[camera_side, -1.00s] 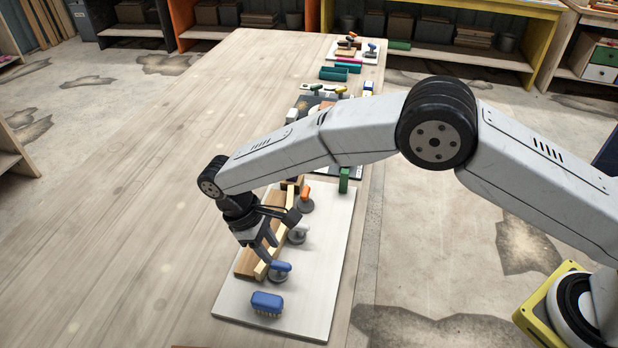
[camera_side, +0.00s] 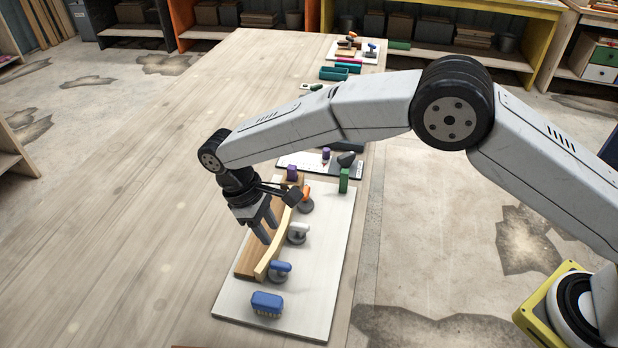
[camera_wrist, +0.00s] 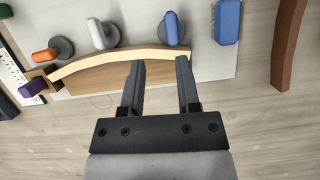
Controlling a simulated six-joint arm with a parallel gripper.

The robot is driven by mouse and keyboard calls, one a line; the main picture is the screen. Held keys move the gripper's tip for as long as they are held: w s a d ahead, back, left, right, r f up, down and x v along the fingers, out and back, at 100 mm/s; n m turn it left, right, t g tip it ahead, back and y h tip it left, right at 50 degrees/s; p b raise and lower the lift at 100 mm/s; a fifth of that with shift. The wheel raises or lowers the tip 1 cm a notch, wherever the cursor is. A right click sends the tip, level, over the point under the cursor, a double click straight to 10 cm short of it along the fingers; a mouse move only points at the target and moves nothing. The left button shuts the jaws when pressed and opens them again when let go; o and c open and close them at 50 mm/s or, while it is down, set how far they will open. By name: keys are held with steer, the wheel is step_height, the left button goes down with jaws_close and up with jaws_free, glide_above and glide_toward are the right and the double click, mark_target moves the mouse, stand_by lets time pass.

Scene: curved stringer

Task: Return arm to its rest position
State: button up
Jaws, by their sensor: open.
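My gripper (camera_side: 268,232) hangs from my arm over the left side of the white board (camera_side: 320,280). Its two fingers are apart and empty, and they show in the wrist view (camera_wrist: 160,65). A pale curved wooden strip (camera_side: 274,254) lies along a brown wooden block (camera_side: 248,260) on the board. The strip bows across the top of the wrist view (camera_wrist: 112,56), just past the fingertips. Part of the strip and block is hidden behind the gripper in the side view.
Orange (camera_side: 306,192), white (camera_side: 299,229) and blue (camera_side: 280,267) handled pieces stand along the strip. A blue brush (camera_side: 267,302) sits at the near end. A purple-topped piece (camera_side: 292,172) and green block (camera_side: 344,180) are beyond. A reddish-brown curved bar (camera_wrist: 288,40) lies on the table. Left table is clear.

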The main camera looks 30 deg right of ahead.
steer(key=s+d+r+m+t+y, duration=0.1)
steer(key=d+r+m, duration=0.15)
steer(key=d, duration=0.55)
steer(key=s+d+r+m+t+y, duration=0.1)
steer(key=d+r+m, duration=0.15)
steer(key=d, duration=0.65)
steer(key=s+d+r+m+t, duration=0.1)
steer(key=s+d+m+t, duration=0.2)
steer(key=s+d, duration=0.9)
steer(key=shift+s+d+t+y, duration=0.3)
steer(key=shift+s+d, duration=0.1)
steer(key=shift+s, duration=0.65)
steer(key=shift+r, duration=0.15)
